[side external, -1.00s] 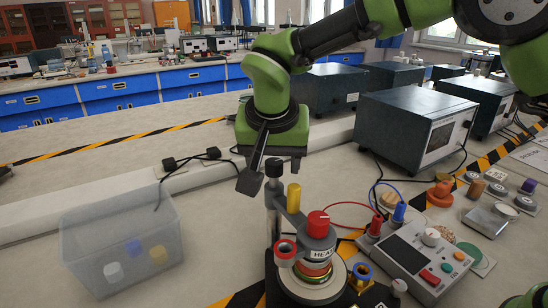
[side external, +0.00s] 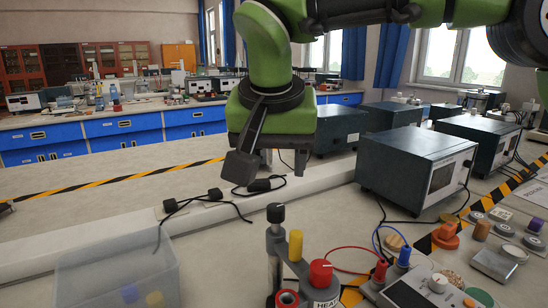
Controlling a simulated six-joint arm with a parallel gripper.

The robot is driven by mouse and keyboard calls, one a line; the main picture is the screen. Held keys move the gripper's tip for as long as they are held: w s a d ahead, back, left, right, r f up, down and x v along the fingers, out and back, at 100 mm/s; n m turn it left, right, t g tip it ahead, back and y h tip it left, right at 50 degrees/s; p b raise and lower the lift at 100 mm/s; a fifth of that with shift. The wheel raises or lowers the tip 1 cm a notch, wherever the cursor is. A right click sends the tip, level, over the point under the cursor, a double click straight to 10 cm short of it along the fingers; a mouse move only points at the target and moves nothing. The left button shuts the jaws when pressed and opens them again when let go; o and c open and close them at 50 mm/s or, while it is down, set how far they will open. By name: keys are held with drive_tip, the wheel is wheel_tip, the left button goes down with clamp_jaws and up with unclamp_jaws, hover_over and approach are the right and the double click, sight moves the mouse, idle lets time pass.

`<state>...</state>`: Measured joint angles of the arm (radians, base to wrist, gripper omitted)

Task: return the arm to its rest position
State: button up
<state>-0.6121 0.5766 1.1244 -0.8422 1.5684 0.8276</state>
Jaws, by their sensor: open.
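My gripper (side external: 269,164) is at the end of the green arm, pointing down in the upper middle of the side external view. Its dark fingers are apart, and I see nothing held between them. It hangs clear above a black-knobbed post (side external: 276,213) and a yellow-topped post (side external: 295,244). A red-capped cylinder (side external: 321,272) stands just right of these posts. The lower parts of this group are cut off by the bottom edge of the picture.
A clear bin (side external: 112,265) at lower left holds small blue and yellow pieces. Black cables with plugs (side external: 192,202) lie behind the posts. Dark instrument boxes (side external: 405,170) stand at right, near a grey control panel (side external: 415,293).

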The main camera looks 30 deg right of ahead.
drive_tip(key=s+d+r+n+y, duration=0.1)
drive_tip(key=s+d+r+y, duration=0.1)
drive_tip(key=s+d+r, duration=0.3)
drive_tip(key=s+d+f+n+t+y, duration=0.1)
drive_tip(key=s+d, duration=0.3)
drive_tip(key=s, duration=0.4)
drive_tip(key=s+d+f+n+t+y, duration=0.1)
drive_tip(key=s+d+f+t, duration=0.1)
drive_tip(key=s+d, duration=0.3)
drive_tip(key=s, duration=0.2)
drive_tip(key=shift+s+d+f+y, duration=0.25)
drive_tip(key=shift+s+d+y, duration=0.05)
drive_tip(key=shift+s, duration=0.05)
